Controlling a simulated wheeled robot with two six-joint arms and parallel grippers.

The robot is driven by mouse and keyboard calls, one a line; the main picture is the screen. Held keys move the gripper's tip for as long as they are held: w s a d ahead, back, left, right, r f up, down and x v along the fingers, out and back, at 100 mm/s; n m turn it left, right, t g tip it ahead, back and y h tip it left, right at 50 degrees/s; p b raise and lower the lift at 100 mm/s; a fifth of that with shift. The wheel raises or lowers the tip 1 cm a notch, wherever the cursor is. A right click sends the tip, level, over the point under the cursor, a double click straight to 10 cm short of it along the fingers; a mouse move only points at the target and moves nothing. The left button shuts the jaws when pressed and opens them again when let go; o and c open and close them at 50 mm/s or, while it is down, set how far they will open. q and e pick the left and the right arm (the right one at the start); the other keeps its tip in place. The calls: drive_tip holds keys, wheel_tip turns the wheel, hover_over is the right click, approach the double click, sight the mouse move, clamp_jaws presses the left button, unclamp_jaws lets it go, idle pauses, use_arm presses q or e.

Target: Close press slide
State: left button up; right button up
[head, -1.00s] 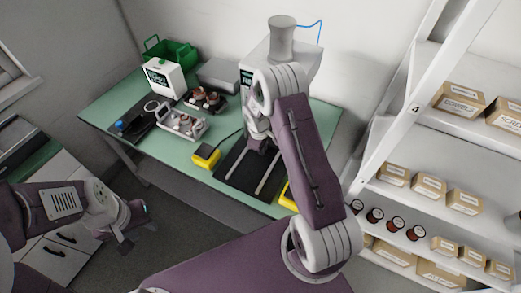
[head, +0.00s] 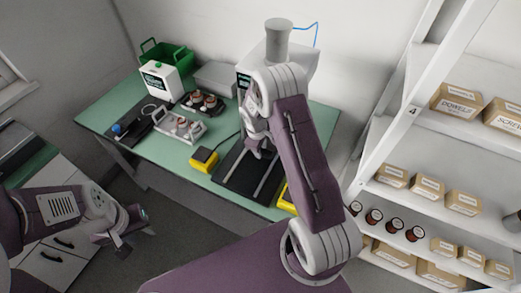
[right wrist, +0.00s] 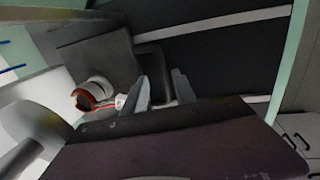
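The press (head: 290,55) is a pale machine at the back right of the green table, partly hidden by my right arm. Its dark bed (head: 240,178) with two light rails extends toward the table's front. In the right wrist view, a grey square slide plate (right wrist: 97,52) with a dark loop handle (right wrist: 150,48) lies over the bed. A white and copper round part (right wrist: 93,92) shows beside the plate. My right gripper (right wrist: 161,80) has its fingers apart at the handle; contact is unclear. My left gripper (head: 125,238) hangs off the table at left, its opening unclear.
A yellow-and-black box (head: 204,160) stands left of the bed. A white tray (head: 180,127), a dark holder with copper parts (head: 203,103), a white device (head: 160,80) and a green crate (head: 166,58) are farther left. Shelves (head: 440,150) with boxes stand at right.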

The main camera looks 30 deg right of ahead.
wheel_tip(320, 180, up, 8)
drive_tip(key=a, duration=0.1)
drive_tip(key=shift+s, duration=0.45)
drive_tip(key=shift+a, duration=0.1)
